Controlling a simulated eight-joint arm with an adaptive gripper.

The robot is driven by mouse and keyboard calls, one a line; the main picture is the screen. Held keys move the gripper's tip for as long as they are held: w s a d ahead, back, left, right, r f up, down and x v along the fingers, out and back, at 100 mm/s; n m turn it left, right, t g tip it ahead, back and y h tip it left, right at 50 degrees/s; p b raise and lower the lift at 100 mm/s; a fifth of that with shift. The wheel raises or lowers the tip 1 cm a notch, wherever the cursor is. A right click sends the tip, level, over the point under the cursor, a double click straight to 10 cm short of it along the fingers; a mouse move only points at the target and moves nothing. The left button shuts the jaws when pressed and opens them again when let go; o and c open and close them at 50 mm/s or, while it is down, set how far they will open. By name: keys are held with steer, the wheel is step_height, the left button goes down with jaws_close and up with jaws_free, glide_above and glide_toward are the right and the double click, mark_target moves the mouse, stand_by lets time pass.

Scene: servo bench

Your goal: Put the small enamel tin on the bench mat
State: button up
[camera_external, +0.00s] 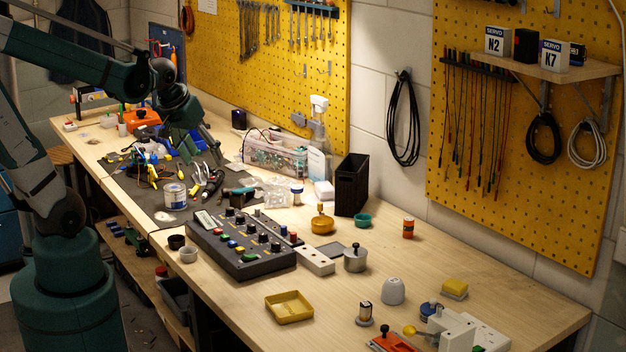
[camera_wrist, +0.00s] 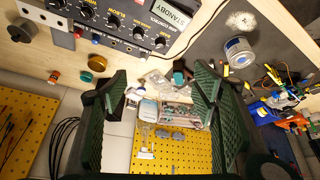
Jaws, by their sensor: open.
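A small orange-red tin (camera_external: 408,228) with a dark band stands upright on bare wood at the right; it looks like the enamel tin, and also shows in the wrist view (camera_wrist: 54,76). A larger white-and-blue can (camera_external: 175,197) stands on the dark grey bench mat (camera_external: 147,206); the can also shows in the wrist view (camera_wrist: 238,53). The mat is at upper right there (camera_wrist: 212,32). My gripper (camera_external: 200,150) is above the bench near the mat's back edge, far from the orange-red tin. In the wrist view its fingers (camera_wrist: 160,80) are spread, with nothing held between them.
Tools and coloured parts crowd the mat's far half. Bare wood surrounds that tin.

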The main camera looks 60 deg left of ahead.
steer(key=s+d+r+m+t+h, duration=0.1)
steer(key=s+d+m, duration=0.1)
steer(key=d, duration=0.4)
steer(key=s+d+r+m+h, duration=0.1)
steer(key=s+d+r+m, duration=0.1)
steer(key=d, duration=0.4)
steer(key=shift+s+d+r+m+t, duration=0.3)
steer(key=shift+s+m+t, duration=0.1)
steer(key=shift+s+m, duration=0.25)
